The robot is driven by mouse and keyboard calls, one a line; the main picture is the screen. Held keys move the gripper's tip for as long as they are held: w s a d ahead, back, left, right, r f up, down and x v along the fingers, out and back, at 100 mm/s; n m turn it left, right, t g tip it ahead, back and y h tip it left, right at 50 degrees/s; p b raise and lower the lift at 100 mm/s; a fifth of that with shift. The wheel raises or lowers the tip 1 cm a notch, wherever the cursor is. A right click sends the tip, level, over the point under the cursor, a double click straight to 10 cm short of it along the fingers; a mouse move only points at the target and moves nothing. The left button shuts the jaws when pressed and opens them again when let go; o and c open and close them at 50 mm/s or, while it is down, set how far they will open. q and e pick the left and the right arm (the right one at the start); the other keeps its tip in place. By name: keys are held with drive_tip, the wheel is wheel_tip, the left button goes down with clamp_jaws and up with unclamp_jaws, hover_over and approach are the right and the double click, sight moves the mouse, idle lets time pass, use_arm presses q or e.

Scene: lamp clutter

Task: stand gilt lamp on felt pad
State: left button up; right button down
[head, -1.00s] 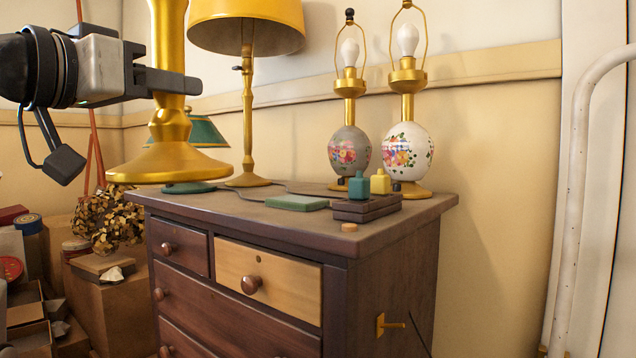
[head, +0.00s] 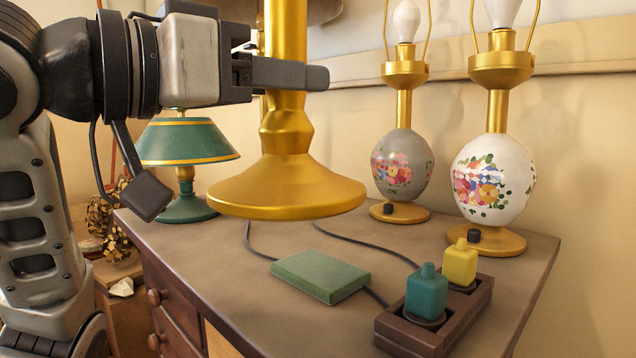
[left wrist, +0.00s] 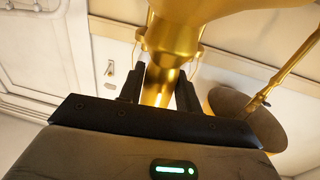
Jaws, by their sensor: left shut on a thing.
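The gilt lamp (head: 287,190), a gold column on a wide round foot, hangs upright in the head view; its top is cut off. My left gripper (head: 292,76) is shut on its stem, and the left wrist view shows the gold stem (left wrist: 158,92) between the two fingers. The lamp's foot is in the air over the dresser top, apart from it. The felt pad (head: 320,276), a flat green rectangle, lies bare on the dresser, lower in the picture and slightly right of the foot. My right gripper is not in view.
On the dresser (head: 230,262), a green-shaded lamp (head: 187,140) stands left, and grey (head: 402,163) and white (head: 493,182) flowered lamps stand right. A dark tray (head: 462,318) with teal (head: 426,294) and yellow (head: 460,262) bottles is right of the pad. Cords run behind the pad.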

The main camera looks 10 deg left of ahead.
use_arm(q)
drive_tip(key=w, duration=0.1)
drive_tip(key=w+f, duration=0.1)
drive_tip(key=w, duration=0.2)
drive_tip(key=shift+w+d+f, duration=0.1)
drive_tip(key=shift+d+f, duration=0.15)
drive_tip(key=shift+f, duration=0.05)
drive_tip(key=w+f, duration=0.5)
drive_tip(key=f, duration=0.4)
drive_tip(key=shift+d, duration=0.3)
drive_tip(key=o, duration=1.1)
drive_tip(key=shift+f, duration=0.15)
